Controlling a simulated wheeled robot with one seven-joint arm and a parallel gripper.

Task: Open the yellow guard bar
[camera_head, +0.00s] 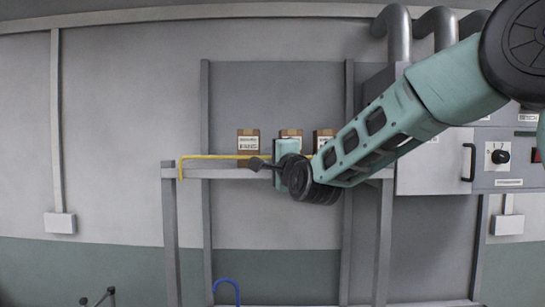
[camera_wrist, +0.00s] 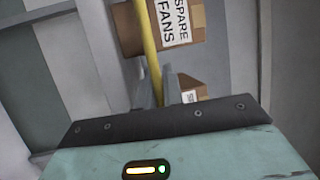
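The yellow guard bar (camera_head: 214,157) runs level across the front of a grey frame, with its left end bent down at the left post. It also shows in the wrist view (camera_wrist: 149,40), running down toward my gripper (camera_wrist: 158,92). In the wrist view the grey fingers lie on either side of the bar's lower end. In the head view my gripper (camera_head: 256,164) is at the bar's height, near its middle. My wrist hides part of the bar's right side. Whether the fingers touch or grip the bar is not clear.
Cardboard boxes (camera_head: 248,141) stand behind the bar; one box (camera_wrist: 181,25) reads "SPARE FANS" in the wrist view. A grey cabinet (camera_head: 435,165) with a black handle and a control panel (camera_head: 497,181) are at right. A blue hook-shaped bar (camera_head: 226,282) is low in front.

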